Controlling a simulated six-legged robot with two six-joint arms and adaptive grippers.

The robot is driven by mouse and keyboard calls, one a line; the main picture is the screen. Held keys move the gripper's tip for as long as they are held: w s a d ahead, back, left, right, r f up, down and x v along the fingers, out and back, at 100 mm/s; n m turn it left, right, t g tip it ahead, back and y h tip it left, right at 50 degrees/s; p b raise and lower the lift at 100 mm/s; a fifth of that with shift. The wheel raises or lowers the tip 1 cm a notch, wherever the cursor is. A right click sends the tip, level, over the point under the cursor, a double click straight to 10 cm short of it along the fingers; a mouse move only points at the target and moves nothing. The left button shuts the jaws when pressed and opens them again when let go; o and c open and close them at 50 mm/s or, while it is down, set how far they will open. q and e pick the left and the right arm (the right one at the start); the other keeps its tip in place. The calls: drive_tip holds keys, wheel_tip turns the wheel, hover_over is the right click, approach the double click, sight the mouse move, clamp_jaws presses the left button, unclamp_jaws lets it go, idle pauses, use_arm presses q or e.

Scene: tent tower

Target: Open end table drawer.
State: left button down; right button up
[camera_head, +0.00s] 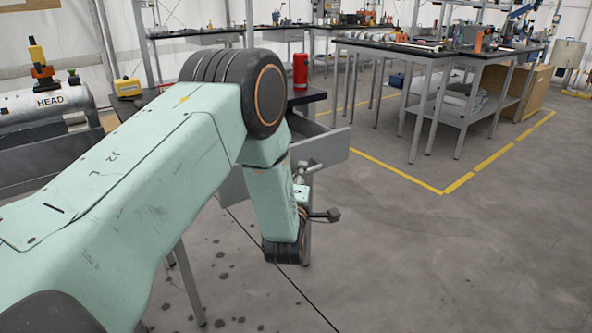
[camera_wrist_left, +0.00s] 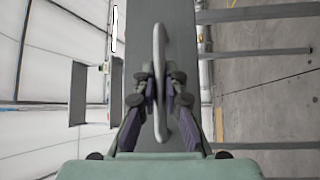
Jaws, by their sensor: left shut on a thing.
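The end table has a dark top (camera_head: 312,97) and stands behind my left arm in the head view. Its grey drawer (camera_head: 325,152) stands out from under the top, and part of its inside shows. My left arm hides the middle of the drawer. My left gripper (camera_wrist_left: 158,88) is shut on the drawer handle (camera_wrist_left: 158,45), a pale bar that runs up and down between the fingers in the wrist view. The grey drawer front (camera_wrist_left: 140,30) lies behind the handle. In the head view the gripper is mostly hidden by my arm. My right gripper is not in view.
A red cylinder (camera_head: 300,72) stands on the end table and a yellow case (camera_head: 127,87) sits further left. A workbench (camera_head: 430,48) stands at the back right inside yellow floor lines. The concrete floor (camera_head: 450,260) at the right is clear.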

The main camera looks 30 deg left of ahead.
use_arm(q)
drive_tip(key=shift+d+r, duration=0.15)
drive_tip(key=shift+d, duration=0.15)
drive_tip(key=c, duration=1.4)
unclamp_jaws()
drive_tip(key=shift+s, duration=0.15)
drive_tip(key=v, duration=1.2)
